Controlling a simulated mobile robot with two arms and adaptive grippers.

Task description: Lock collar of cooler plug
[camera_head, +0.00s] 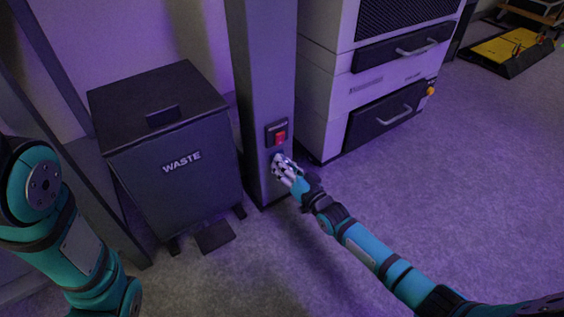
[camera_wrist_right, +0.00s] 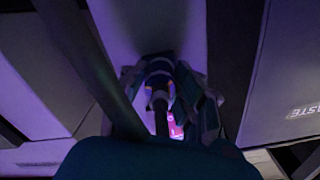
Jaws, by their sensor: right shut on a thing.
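My right gripper (camera_head: 284,168) reaches the front of a grey post, just below a red switch (camera_head: 280,138) on a dark plate. In the right wrist view my right gripper (camera_wrist_right: 168,98) is shut around a dark round plug (camera_wrist_right: 158,85) with a ring-like collar and small orange marks. The plug sits against the face of the post. In the head view the gripper's fingers hide the plug. The wrist view is dark, so how the collar is turned cannot be told. My left arm shows at the left of the head view, but its gripper is out of view.
The grey post (camera_head: 262,60) stands between a dark waste bin (camera_head: 190,195) on its left and a white cabinet (camera_head: 320,90) with dark drawers on its right. A foot pedal (camera_head: 214,236) juts out below the bin.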

